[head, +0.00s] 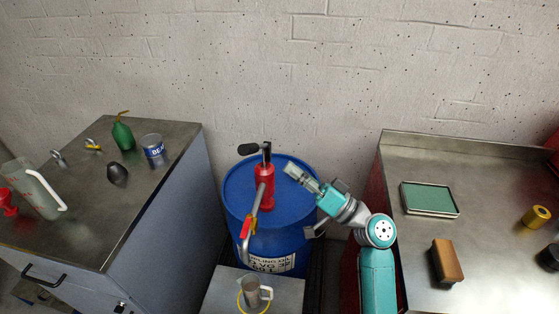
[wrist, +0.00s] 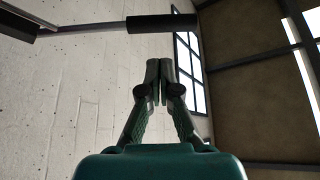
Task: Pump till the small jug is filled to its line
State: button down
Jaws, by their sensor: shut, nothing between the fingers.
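A blue drum (head: 290,216) stands between two benches with a red hand pump (head: 266,186) on its top. The pump's lever has a black grip (head: 248,149), raised and pointing left; the grip also shows in the wrist view (wrist: 162,23), beyond the fingertips. The pump's spout (head: 247,236) bends down toward the small jug (head: 251,290), which stands on a low stand inside a yellow ring. The jug's line and level are too small to tell. My gripper (head: 291,170) is shut and empty, right of the pump and apart from the lever; its fingers meet in the wrist view (wrist: 160,64).
The left bench (head: 80,240) holds a large jug (head: 42,190), a green oil can (head: 122,135), a tin (head: 153,149) and small items. The right bench (head: 490,250) holds a green-topped tray (head: 430,199), a brush (head: 446,262) and a brass piece (head: 536,216).

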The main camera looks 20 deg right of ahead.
jog(key=s+a+f+m+g+h, duration=0.1)
jog(key=s+a+f+m+h, duration=0.15)
jog(key=s+f+h, duration=0.7)
jog(key=s+a+f+m+g+h, duration=0.15)
jog(key=s+f+m, duration=0.4)
jog(key=f, duration=0.95)
jog(key=s+n+g+h, duration=0.1)
jog(key=s+n+h, duration=0.3)
jog(key=s, duration=1.1)
jog(key=s+r+n+y, duration=0.1)
jog(key=s+r+n, duration=0.3)
jog(key=s, duration=0.6)
jog(key=shift+s+a+r, duration=0.2)
jog(key=shift+a+r, duration=0.15)
jog(key=shift+r, duration=0.6)
